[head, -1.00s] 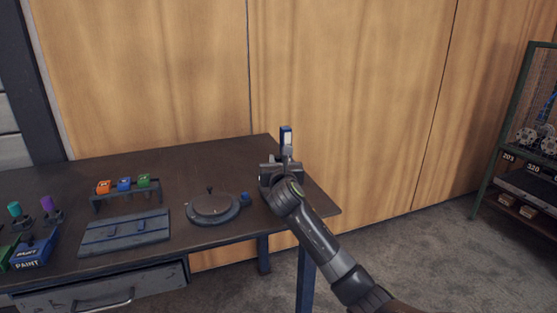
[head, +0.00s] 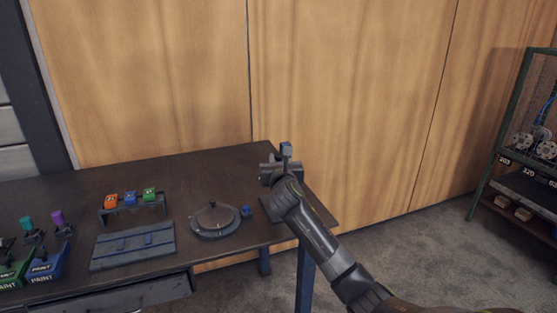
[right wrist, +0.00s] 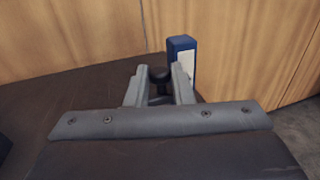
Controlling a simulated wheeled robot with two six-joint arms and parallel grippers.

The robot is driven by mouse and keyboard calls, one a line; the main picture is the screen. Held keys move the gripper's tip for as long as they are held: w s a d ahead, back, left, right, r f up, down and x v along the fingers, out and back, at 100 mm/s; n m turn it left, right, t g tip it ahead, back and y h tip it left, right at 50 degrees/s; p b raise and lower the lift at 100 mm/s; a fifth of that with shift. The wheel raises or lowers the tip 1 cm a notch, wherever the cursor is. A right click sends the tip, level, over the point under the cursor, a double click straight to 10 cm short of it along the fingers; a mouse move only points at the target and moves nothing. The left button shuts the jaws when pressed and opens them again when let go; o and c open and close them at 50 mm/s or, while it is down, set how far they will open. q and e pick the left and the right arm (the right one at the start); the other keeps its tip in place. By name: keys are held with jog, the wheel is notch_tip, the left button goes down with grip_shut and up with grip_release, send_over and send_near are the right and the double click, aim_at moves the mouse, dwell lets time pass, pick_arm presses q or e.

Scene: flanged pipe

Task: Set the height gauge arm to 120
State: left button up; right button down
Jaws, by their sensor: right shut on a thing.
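The height gauge is a blue upright post with a white scale face, standing near the right end of the workbench. Its top (head: 286,148) shows just above my right gripper (head: 284,164) in the head view; the rest is hidden behind the gripper and wrist. In the right wrist view the gauge post (right wrist: 181,58) stands just beyond the right finger. A dark round knob (right wrist: 158,74) sits between the fingers of my right gripper (right wrist: 158,80), which is shut on it. The scale marks and the gauge's reading cannot be made out. My left gripper is not in view.
The dark workbench (head: 195,170) carries a round grey turntable (head: 215,222), a ribbed grey plate (head: 133,246), a rack (head: 133,207) with orange, blue and green blocks, and paint bins (head: 45,266). A wooden wall stands behind. A shelf unit (head: 484,178) is at far right.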

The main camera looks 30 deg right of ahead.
jog(key=c, duration=1.3)
grip_release()
jog(key=shift+o, duration=0.2)
jog(key=shift+s, duration=0.1)
jog(key=v, duration=1.7)
jog(key=shift+a, duration=0.15)
jog(key=shift+f, duration=0.1)
